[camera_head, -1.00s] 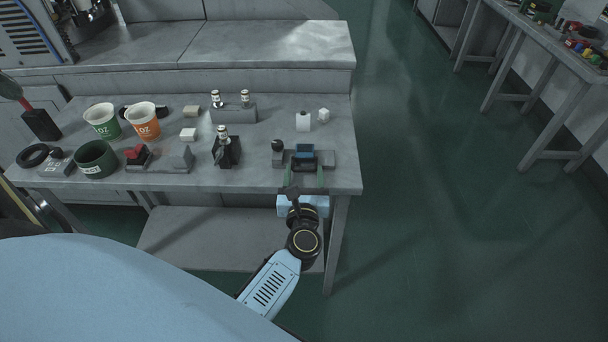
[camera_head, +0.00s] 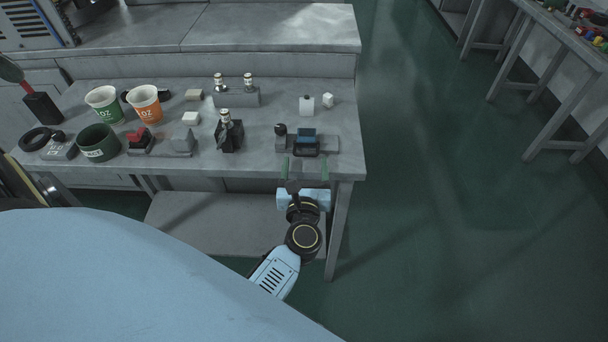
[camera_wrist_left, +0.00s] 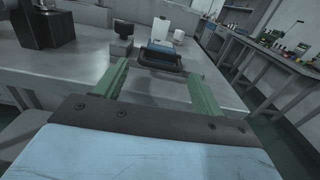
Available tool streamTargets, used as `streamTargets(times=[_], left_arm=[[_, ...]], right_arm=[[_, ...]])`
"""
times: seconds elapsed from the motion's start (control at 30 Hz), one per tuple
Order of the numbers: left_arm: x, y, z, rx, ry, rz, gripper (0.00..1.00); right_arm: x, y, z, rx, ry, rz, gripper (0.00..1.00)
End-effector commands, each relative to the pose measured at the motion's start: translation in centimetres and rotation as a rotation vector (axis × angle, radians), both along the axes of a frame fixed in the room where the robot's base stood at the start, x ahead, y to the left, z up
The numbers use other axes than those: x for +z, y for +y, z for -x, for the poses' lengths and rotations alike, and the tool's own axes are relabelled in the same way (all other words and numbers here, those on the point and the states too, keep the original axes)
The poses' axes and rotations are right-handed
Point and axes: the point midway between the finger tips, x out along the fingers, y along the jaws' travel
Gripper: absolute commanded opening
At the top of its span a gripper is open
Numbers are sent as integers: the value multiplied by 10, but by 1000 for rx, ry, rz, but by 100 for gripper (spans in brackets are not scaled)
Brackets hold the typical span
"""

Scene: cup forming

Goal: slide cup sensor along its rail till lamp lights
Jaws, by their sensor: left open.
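The cup sensor (camera_head: 306,143), a dark block with a blue top, sits on a low grey base (camera_head: 328,144) near the table's front right corner. It also shows in the left wrist view (camera_wrist_left: 161,58). A small dark round part (camera_head: 280,129) stands at the base's left end; I see no light on it. My left gripper (camera_head: 304,161) is open and empty at the table's front edge. Its green fingers point at the sensor, which lies just beyond the tips (camera_wrist_left: 156,70) and between their lines. They look apart from it. My right gripper is not in view.
Left of the base stands a black holder (camera_head: 229,138) with a small bottle-like piece. Cups (camera_head: 104,104) and a green ring (camera_head: 98,143) stand at the left. The table's right edge is close by.

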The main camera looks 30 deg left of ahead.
Motion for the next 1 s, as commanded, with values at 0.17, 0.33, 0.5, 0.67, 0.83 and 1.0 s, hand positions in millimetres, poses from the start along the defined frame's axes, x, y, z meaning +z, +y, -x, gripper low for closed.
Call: streamTargets(times=[0.17, 0.33, 0.5, 0.67, 0.83, 1.0], left_arm=[[-2, -22, 37, -1, 3, 2, 69], [-2, -41, 67, -2, 4, 0, 69], [-1, -53, 87, -1, 1, 0, 69], [0, -57, 94, 0, 0, 0, 69], [0, -58, 94, 0, -1, -1, 69], [-2, -59, 94, -9, 11, -16, 69]], right_arm=[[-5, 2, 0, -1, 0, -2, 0], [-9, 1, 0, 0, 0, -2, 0], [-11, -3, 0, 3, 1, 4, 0], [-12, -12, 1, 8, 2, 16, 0], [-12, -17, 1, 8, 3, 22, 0], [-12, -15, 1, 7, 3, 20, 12]])
